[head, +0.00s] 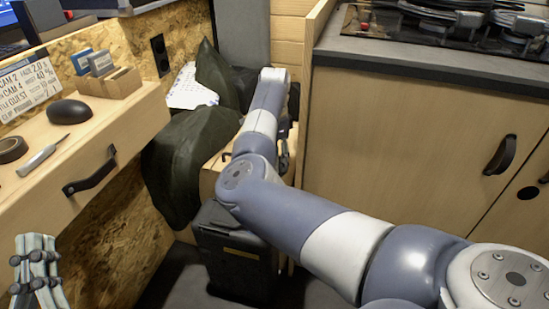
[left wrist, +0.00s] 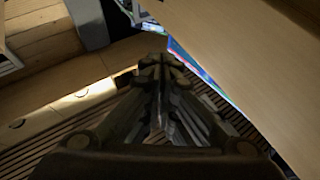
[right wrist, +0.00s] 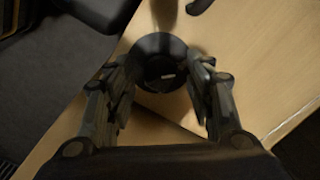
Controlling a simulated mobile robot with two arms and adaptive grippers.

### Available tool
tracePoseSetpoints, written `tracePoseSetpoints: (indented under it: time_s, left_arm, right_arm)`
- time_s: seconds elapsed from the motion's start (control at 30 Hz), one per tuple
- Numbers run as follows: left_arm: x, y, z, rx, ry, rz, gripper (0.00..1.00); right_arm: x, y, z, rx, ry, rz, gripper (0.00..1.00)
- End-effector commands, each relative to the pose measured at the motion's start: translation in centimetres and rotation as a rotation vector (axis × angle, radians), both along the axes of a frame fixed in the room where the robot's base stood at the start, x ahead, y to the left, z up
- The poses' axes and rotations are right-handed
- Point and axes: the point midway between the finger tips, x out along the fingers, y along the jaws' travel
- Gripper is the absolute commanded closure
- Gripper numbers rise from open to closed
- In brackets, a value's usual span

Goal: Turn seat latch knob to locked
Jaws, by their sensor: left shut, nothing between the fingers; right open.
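In the right wrist view a round black knob (right wrist: 160,62) with a small pale mark sits on a light wooden panel (right wrist: 240,62). My right gripper (right wrist: 164,72) is open, with one finger on each side of the knob; I cannot tell whether they touch it. In the head view my right arm reaches to the seat area and hides the knob and most of that gripper. My left gripper (head: 38,272) is at the lower left of the head view, by the desk front; its fingers meet, empty, in the left wrist view (left wrist: 158,65).
Dark green cushions (head: 185,160) and a dark bin (head: 238,255) are close to my right arm. A desk drawer (head: 95,165) with a mouse (head: 70,112) is at left; a cabinet (head: 410,160) with a black handle is at right.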

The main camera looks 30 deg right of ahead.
Motion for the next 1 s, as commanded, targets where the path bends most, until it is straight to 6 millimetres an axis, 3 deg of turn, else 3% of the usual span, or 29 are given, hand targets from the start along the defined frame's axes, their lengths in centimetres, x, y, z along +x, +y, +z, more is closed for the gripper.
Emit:
tracePoseSetpoints:
  time_s: [0.1,0.3,0.63,0.87,1.0]
  left_arm:
    - [0.0,0.0,0.0,0.0,0.001,0.0,1.0]
    - [0.0,0.0,0.0,0.0,0.001,0.0,1.0]
    - [0.4,0.0,-0.5,0.01,0.036,0.001,1.0]
    - [1.6,0.2,-4.0,0.063,0.228,0.015,1.0]
    - [2.0,0.6,-7.4,0.109,0.404,0.025,1.0]
  right_arm:
    - [0.0,0.0,0.0,0.0,0.0,0.0,0.53]
    - [0.0,0.0,0.0,0.0,0.0,0.0,0.95]
    - [0.0,0.0,0.1,0.0,0.0,-0.022,0.95]
    - [0.0,0.0,0.3,0.001,0.0,-0.116,0.95]
    - [0.0,0.1,0.3,0.001,0.001,-0.213,0.95]
